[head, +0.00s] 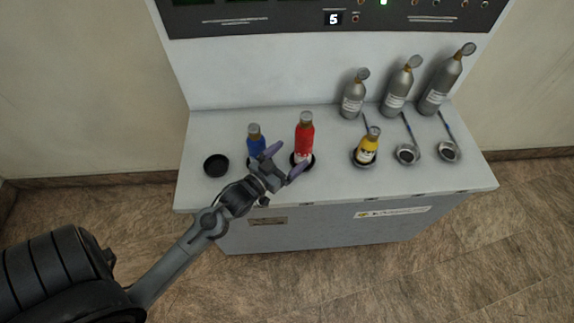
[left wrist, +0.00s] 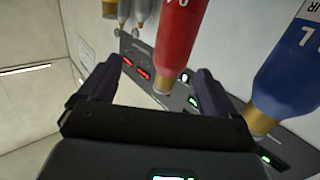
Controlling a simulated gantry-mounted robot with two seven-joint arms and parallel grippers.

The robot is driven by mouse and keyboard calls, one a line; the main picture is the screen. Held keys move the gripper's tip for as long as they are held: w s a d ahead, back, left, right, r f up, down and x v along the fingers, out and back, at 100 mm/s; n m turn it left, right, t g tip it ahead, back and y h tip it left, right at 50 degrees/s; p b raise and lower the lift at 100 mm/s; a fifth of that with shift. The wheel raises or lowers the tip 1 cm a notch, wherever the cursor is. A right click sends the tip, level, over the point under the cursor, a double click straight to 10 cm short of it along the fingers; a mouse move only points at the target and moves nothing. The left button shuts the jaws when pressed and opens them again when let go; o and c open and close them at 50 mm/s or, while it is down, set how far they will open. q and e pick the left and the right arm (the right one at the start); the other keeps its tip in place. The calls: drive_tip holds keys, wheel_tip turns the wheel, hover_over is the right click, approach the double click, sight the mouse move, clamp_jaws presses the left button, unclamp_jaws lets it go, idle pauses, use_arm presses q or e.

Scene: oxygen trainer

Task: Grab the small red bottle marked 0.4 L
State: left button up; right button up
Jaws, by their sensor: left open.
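The red bottle (head: 304,137) stands upright in a dark round holder on the white counter, with a brownish cap. In the left wrist view the red bottle (left wrist: 180,35) appears inverted, and part of a white marking shows at the top edge. My left gripper (head: 285,160) is open and empty, just in front and to the left of the red bottle's lower part. In the left wrist view my left gripper (left wrist: 157,76) has its fingers spread, with the bottle's cap end showing between them. Contact cannot be seen. My right gripper is not in view.
A blue bottle (head: 255,140) stands close left of the red one. A yellow bottle (head: 367,148) stands to the right. An empty black holder (head: 216,165) is at the left. Grey cylinders (head: 396,90) and metal cups (head: 407,154) occupy the right. A panel (head: 270,18) rises behind.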

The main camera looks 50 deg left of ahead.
sight(298, 149)
use_arm(q)
drive_tip(key=shift+y, duration=0.3)
drive_tip(key=f+b, duration=0.1)
drive_tip(key=w+a+f+b, duration=0.1)
drive_tip(key=f+b, duration=0.1)
drive_tip(key=a+f+b, duration=0.1)
drive_tip(key=shift+w+f+b, duration=0.2)
drive_tip(key=shift+f+b, duration=0.1)
drive_tip(key=shift+f, duration=0.05)
drive_tip(key=w, duration=0.5)
drive_tip(key=shift+a, duration=0.2)
drive_tip(key=shift+w+f+b, duration=0.15)
drive_tip(key=shift+w+b, duration=0.15)
drive_tip(key=shift+w, duration=0.3)
drive_tip(key=w, duration=0.4)
drive_tip(key=shift+a+f, duration=0.15)
drive_tip(key=shift+a, duration=0.15)
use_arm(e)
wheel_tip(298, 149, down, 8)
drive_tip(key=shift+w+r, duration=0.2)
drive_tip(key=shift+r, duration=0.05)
use_arm(q)
drive_tip(key=shift+c, duration=0.4)
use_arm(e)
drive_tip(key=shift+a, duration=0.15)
